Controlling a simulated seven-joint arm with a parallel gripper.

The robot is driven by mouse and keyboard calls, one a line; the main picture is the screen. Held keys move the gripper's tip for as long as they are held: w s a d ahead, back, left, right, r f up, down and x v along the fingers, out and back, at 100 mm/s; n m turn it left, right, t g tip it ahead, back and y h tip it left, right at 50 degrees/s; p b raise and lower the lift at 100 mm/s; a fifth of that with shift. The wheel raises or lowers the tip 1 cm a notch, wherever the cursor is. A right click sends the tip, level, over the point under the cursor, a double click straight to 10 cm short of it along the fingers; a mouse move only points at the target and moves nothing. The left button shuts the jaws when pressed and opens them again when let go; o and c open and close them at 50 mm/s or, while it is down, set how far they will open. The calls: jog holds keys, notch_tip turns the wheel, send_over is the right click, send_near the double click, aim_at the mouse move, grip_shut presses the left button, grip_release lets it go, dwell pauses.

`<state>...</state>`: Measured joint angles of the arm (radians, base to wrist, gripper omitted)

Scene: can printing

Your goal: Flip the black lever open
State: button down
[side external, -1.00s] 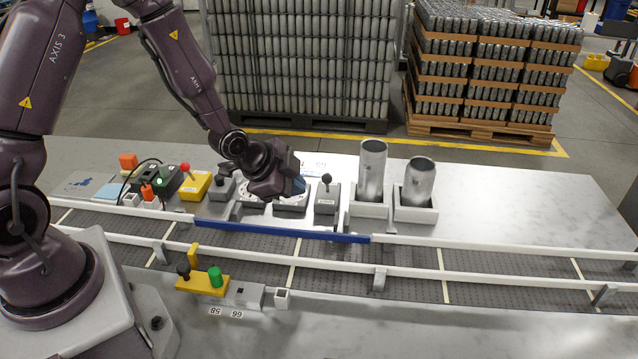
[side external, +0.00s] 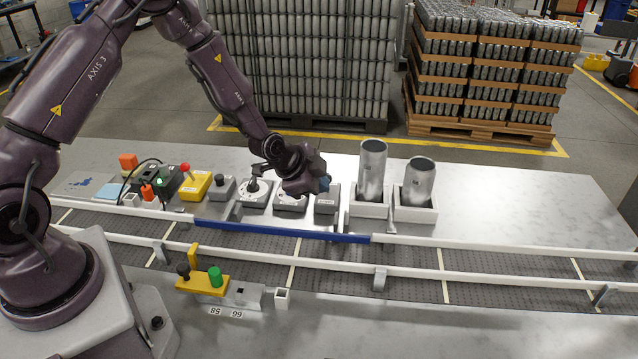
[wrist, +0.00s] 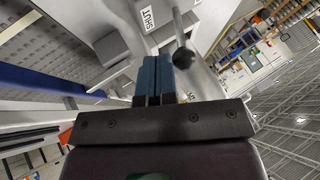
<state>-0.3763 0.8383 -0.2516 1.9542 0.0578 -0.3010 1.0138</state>
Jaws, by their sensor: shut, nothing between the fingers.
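In the wrist view, a lever (wrist: 184,45) with a dark ball knob stands out from a light housing. A label reading SHUT (wrist: 147,18) lies just left of the lever. My gripper's blue fingers (wrist: 153,78) are pressed together with nothing between them, just left of the knob; contact cannot be told. In the side view my gripper (side external: 325,184) is over the grey lever box (side external: 326,204), and the gripper hides the lever there.
Two metal cylinders (side external: 372,165) (side external: 419,182) stand in white holders just right of the lever box. Round dials (side external: 256,200) and a yellow box (side external: 196,187) stand to the left. A conveyor with a blue rail (side external: 280,230) runs in front. The table's right side is clear.

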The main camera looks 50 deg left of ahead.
jog(key=shift+w+a+r+g+h, duration=0.25)
jog(key=shift+a+r+g+h, duration=0.05)
jog(key=shift+g+h, duration=0.1)
dwell(0.3)
jog(key=shift+w+a+r+n+g+h, duration=0.4)
jog(key=shift+w+a+n+g+h, duration=0.1)
jog(key=shift+w+a+g+h, duration=0.15)
jog(key=shift+w+a+r+n+g+h, duration=0.3)
jog(key=shift+w+a+g+h, duration=0.35)
jog(key=shift+g+h, duration=0.2)
jog(key=shift+w+a+r, duration=0.1)
jog(key=shift+w+a, duration=0.4)
jog(key=shift+w, duration=0.05)
jog(key=shift+r, duration=0.1)
jog(key=shift+r, duration=0.7)
